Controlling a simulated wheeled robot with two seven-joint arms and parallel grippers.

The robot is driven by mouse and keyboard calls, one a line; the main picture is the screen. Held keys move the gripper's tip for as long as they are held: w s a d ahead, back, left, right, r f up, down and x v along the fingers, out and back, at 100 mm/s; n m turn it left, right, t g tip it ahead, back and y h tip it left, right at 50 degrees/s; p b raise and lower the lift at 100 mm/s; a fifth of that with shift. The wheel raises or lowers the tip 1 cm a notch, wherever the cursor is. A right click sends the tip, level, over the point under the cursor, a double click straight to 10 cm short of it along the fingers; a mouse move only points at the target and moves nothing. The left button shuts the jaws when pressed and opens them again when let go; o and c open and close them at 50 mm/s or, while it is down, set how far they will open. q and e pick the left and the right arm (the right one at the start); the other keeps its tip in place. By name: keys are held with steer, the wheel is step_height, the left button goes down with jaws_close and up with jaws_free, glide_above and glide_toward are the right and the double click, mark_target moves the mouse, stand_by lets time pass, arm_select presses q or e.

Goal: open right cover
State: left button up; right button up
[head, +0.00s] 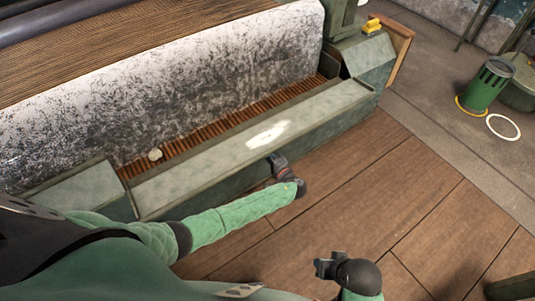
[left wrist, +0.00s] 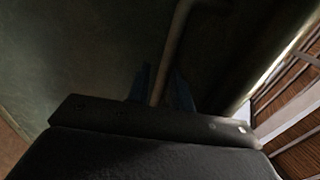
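The right cover looks to be the long grey-green panel (head: 215,150) along the front of the machine in the head view, lying flat, with a bright patch of light on it. My left gripper (head: 276,159) is at its front face. In the left wrist view, a bent metal handle (left wrist: 172,55) runs down between the bluish fingers of my left gripper (left wrist: 160,92). They look closed around it, though the picture is dark. My right gripper (head: 325,266) hangs over the floor at the lower middle, away from the cover; its finger gap is too small to judge.
A separate shorter panel (head: 75,193) lies to the left. Behind the cover are a row of brown slats (head: 215,128) and a large mottled white roll (head: 170,85). The wooden floor (head: 375,200) in front is clear. A green bin (head: 487,86) stands at the far right.

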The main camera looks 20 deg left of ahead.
arm_select(q)
steer(key=shift+o, duration=1.2)
steer(key=shift+s+a+f, duration=0.1)
steer(key=shift+a+f, duration=0.05)
steer(key=shift+f, duration=0.6)
steer(key=shift+r, duration=0.15)
arm_select(e)
steer(key=shift+w+f, duration=0.15)
arm_select(q)
steer(key=shift+r, duration=0.1)
arm_select(e)
steer(key=shift+a, duration=0.1)
